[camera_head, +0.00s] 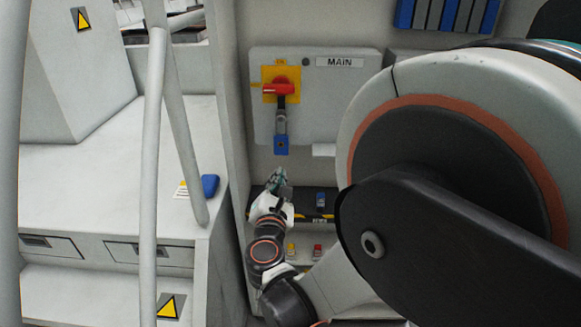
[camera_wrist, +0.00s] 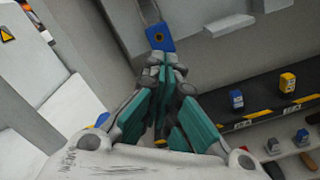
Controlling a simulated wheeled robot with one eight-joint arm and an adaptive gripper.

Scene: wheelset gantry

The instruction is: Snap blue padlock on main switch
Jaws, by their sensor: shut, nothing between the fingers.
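The main switch (camera_head: 280,88) has a red handle on a yellow plate, on a grey panel labelled MAIN (camera_head: 340,62). A blue padlock (camera_head: 281,145) hangs below the handle from a grey shackle or hasp piece. I cannot tell whether its shackle is closed. It also shows in the wrist view (camera_wrist: 160,37), just beyond my fingertips. My gripper (camera_head: 277,178) is shut and empty, below the padlock with a visible gap in the head view. The wrist view shows its fingertips (camera_wrist: 164,62) together.
A dark shelf with black and yellow edging (camera_wrist: 260,116) lies below and to the right, holding a blue padlock (camera_wrist: 236,98) and a yellow one (camera_wrist: 287,82). More small locks sit on a lower shelf (camera_head: 305,262). A grey handrail (camera_head: 152,150) stands at the left.

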